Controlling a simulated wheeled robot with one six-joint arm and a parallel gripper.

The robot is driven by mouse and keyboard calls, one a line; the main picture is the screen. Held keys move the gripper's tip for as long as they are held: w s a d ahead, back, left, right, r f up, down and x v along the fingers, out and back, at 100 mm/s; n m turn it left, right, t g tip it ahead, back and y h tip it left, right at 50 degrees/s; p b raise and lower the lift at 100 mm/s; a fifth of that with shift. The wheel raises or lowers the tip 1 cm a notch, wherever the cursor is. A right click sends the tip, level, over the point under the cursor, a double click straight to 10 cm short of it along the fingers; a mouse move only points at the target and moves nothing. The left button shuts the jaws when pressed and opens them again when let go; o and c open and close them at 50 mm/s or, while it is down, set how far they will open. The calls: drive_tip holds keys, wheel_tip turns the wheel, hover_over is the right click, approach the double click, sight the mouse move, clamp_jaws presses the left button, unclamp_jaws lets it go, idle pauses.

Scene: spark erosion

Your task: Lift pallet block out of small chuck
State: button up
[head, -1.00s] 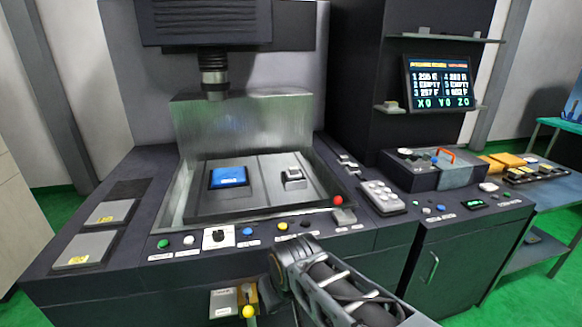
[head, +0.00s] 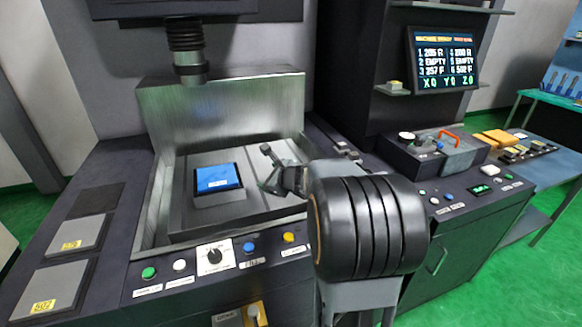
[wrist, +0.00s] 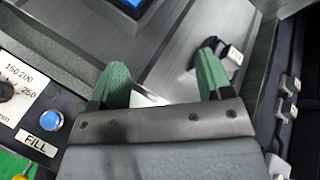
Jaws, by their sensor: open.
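A small light metallic block (wrist: 236,54), with a dark part beside it, shows in the wrist view just beyond my right finger. It looks like the pallet block in the small chuck, but the chuck itself is hard to make out. My gripper (head: 268,168) is over the right part of the machine's worktable in the head view and hides the block there. In the wrist view my gripper (wrist: 155,82) is open, its two green fingers apart. The block is not between them. Whether a finger touches it I cannot tell.
A blue block (head: 217,178) sits on the left of the worktable, and its edge shows in the wrist view (wrist: 130,5). The machine head (head: 187,55) hangs above. A button panel (head: 215,255) runs along the front. A screen (head: 442,60) stands at right.

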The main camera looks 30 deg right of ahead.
drive_tip(key=d+f+m+h, duration=0.2)
drive_tip(key=d+m+h, duration=0.2)
drive_tip(key=d+m, duration=0.65)
drive_tip(key=shift+h, duration=0.4)
drive_tip(key=shift+d+r+p+x, duration=0.1)
drive_tip(key=shift+d+p+x, duration=0.35)
drive_tip(key=shift+x, duration=2)
drive_tip(key=shift+d+r+p+x, duration=0.15)
drive_tip(key=shift+p+x, duration=0.65)
drive_tip(key=shift+x, duration=1.65)
drive_tip(key=shift+d+f+p+x, duration=0.1)
drive_tip(key=shift+d+p+x, duration=0.35)
drive_tip(key=shift+x, duration=2)
drive_tip(key=shift+s+a, duration=0.15)
drive_tip(key=shift+r, duration=0.15)
drive_tip(key=c, duration=0.9)
